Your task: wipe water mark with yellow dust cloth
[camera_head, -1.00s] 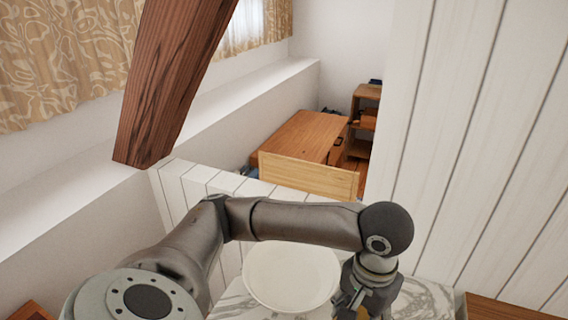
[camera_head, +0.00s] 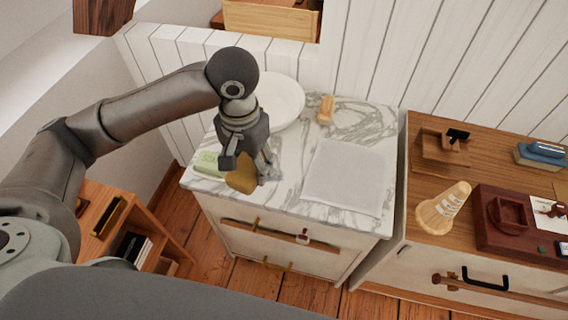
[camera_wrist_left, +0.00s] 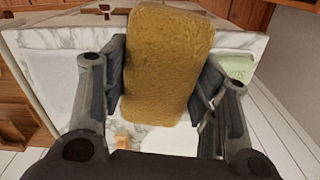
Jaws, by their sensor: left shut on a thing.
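The yellow dust cloth (camera_head: 242,178), a thick mustard-coloured pad, is held at the front left of the marble-topped cabinet (camera_head: 288,192). My left gripper (camera_head: 254,168) is shut on it. In the left wrist view the cloth (camera_wrist_left: 167,62) sits between the two fingers of the left gripper (camera_wrist_left: 155,88) and sticks out beyond them. The cloth is over the marble top near its front edge; I cannot tell whether it touches. I cannot make out a water mark; grey veins cover the marble, and the cloth and gripper hide part of it. My right gripper is out of view.
A white round dish (camera_head: 277,98) stands behind the gripper, with a small wooden object (camera_head: 326,109) beside it. A white folded sheet (camera_head: 344,177) lies to the right. A green box (camera_head: 208,162) is left of the cloth. A wooden-topped cabinet (camera_head: 422,190) stands further right.

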